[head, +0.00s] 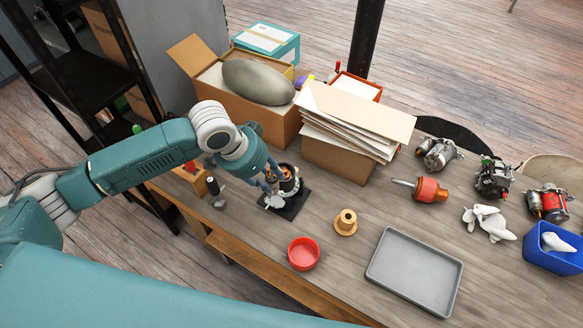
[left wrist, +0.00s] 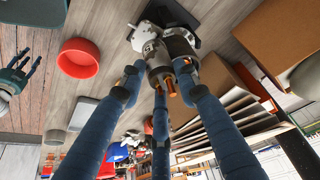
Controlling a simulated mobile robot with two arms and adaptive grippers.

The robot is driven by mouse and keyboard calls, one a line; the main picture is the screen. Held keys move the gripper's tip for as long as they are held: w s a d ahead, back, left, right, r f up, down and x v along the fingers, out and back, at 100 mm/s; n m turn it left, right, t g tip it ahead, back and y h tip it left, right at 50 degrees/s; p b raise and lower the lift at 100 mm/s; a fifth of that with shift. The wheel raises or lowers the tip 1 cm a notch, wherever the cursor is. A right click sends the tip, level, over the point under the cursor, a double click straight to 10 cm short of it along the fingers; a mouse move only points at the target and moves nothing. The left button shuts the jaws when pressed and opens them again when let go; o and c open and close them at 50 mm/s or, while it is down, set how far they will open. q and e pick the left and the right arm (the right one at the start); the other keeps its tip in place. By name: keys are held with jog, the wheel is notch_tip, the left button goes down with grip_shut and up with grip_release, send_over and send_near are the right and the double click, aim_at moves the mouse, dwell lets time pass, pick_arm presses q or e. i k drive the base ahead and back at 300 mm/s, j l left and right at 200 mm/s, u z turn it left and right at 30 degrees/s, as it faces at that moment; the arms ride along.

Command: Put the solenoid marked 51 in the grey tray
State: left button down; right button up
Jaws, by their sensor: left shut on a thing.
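My left gripper (head: 268,182) is shut on a metal cylinder with copper terminals, the solenoid (left wrist: 160,78), its blue fingers around it in the left wrist view (left wrist: 155,95). The solenoid is beside a pale metal bracket (head: 273,202) and a dark round part (head: 289,180) on a black plate (head: 291,208). The grey tray (head: 386,286) lies empty at the front right. My right gripper (left wrist: 20,75) shows at the left of the left wrist view, fingers spread and empty.
A red bowl (head: 303,254) and a copper-coloured flanged part (head: 346,223) stand between the plate and the tray. An open carton (head: 282,122) and a paper-filled box (head: 340,160) stand behind.

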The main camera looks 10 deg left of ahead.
aim_at(436, 283)
jog(key=k+l, duration=0.1)
jog(key=l, duration=0.6)
jog(key=k+l, duration=0.1)
jog(key=l, duration=0.6)
jog(key=k+l, duration=0.1)
jog(key=l, duration=0.6)
jog(key=k+l, duration=0.1)
jog(key=l, duration=0.65)
